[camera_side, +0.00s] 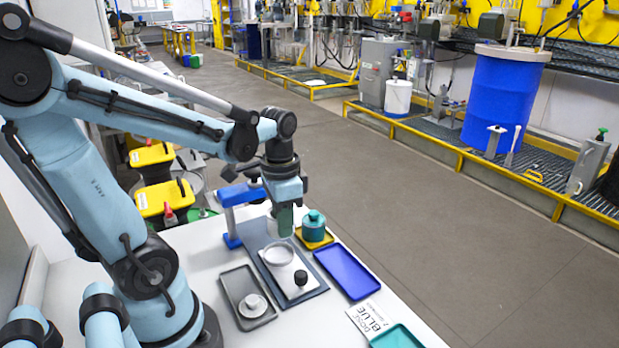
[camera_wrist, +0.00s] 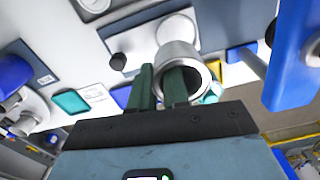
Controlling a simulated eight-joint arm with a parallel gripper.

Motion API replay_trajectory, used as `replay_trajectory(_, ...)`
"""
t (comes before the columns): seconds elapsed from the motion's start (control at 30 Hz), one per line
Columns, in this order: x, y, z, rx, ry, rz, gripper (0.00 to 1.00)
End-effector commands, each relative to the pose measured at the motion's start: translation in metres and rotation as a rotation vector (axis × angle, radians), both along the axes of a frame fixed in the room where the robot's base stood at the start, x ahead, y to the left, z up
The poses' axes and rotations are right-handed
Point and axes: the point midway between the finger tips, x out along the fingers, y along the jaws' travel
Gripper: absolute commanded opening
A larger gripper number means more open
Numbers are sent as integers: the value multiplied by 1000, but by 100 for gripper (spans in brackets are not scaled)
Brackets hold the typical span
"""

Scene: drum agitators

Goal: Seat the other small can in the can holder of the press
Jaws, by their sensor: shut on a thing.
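My gripper (camera_side: 286,226) hangs over the press, its green fingers pointing down. In the wrist view my gripper (camera_wrist: 162,74) is shut on the wall of a small metal can (camera_wrist: 181,52), one finger inside the open mouth and one outside. The press has a blue frame (camera_side: 233,205) and a dark base (camera_side: 316,285). A round pale ring (camera_side: 278,254), seemingly the can holder, sits on its white plate below my gripper. I cannot tell whether the can touches anything beneath it.
A grey tray (camera_side: 232,283) at the front left holds a round metal piece (camera_side: 253,306). A blue tray (camera_side: 347,271) lies right of the press. A teal pot (camera_side: 314,223) stands on a yellow tray behind it. A black knob (camera_side: 301,278) rises near the ring.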

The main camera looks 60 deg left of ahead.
Motion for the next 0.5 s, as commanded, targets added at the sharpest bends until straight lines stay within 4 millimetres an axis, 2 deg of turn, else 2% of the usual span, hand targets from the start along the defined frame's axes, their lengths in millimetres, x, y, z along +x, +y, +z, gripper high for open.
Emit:
replay_trajectory(0.1,-5,8,-2,0,0,12,0)
replay_trajectory(0.27,-5,9,-7,0,0,12,0)
replay_trajectory(0.5,-5,9,-26,0,0,12,0)
